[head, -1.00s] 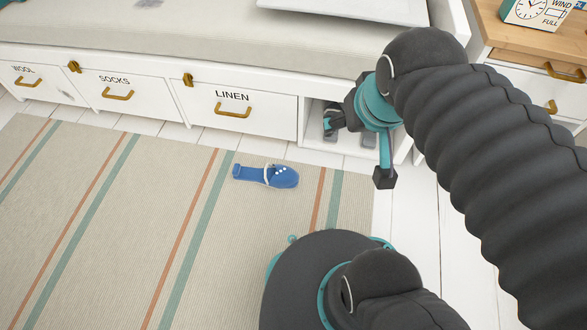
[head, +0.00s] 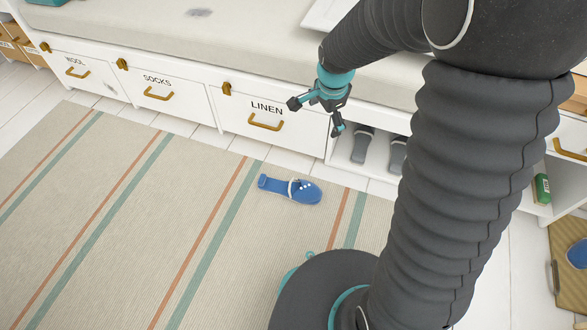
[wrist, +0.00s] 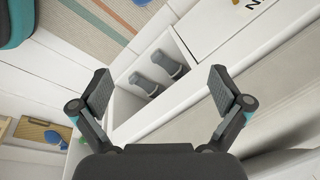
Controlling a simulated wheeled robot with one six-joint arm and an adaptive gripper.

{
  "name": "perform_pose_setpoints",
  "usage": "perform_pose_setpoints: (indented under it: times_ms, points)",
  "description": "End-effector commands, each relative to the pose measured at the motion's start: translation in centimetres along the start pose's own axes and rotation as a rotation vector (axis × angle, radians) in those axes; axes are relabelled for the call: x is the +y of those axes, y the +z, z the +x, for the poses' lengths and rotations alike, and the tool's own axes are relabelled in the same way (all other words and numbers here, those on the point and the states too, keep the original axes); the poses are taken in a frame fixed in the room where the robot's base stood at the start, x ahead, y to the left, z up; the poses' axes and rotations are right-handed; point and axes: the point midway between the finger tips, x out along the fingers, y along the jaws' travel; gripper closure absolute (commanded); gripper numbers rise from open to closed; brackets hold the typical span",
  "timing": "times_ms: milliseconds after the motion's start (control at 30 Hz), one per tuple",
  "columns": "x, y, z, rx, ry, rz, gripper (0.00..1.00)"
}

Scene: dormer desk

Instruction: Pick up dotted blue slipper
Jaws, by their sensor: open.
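The blue slipper with white dots (head: 290,190) lies flat on the striped rug, near the rug's edge in front of the LINEN drawer. A pale band crosses it. My gripper (head: 314,115) is open and empty, in the air in front of the LINEN drawer, above and beyond the slipper in the head view. In the wrist view my gripper (wrist: 155,88) has its two fingers wide apart with nothing between them. A small blue patch at the top edge there may be the slipper; it is mostly cut off.
An open cubby (head: 346,150) right of the LINEN drawer (head: 250,125) holds grey slippers (head: 362,143). A bench with a cushion runs above the drawers. Another blue item (head: 577,254) lies on a tan mat (head: 565,290) at far right. The rug (head: 130,220) is otherwise clear.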

Motion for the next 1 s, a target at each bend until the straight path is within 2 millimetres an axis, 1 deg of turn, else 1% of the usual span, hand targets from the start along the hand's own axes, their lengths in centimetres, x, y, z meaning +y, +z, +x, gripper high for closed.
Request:
perform_pose_setpoints:
  times_ms: [33, 167, 200, 267, 300, 500, 600, 733, 933, 1000]
  points:
    - [-0.7, 0.3, 2.1, -0.009, 0.022, 0.050, 0.00]
    - [-2.0, 1.1, 6.9, -0.020, 0.060, 0.197, 0.00]
    - [-2.4, 1.4, 8.5, -0.021, 0.071, 0.242, 0.00]
    - [-2.7, 1.9, 10.8, -0.022, 0.090, 0.311, 0.00]
    - [-2.8, 2.3, 12.5, -0.022, 0.103, 0.355, 0.00]
    - [-2.8, 4.3, 20.4, -0.012, 0.162, 0.568, 0.00]
    - [-2.3, 5.2, 23.4, -0.004, 0.184, 0.654, 0.00]
    - [-1.8, 6.0, 26.2, 0.006, 0.204, 0.730, 0.00]
    - [-1.3, 6.5, 28.4, 0.012, 0.213, 0.773, 0.00]
    - [-1.0, 6.6, 29.4, 0.012, 0.215, 0.774, 0.00]
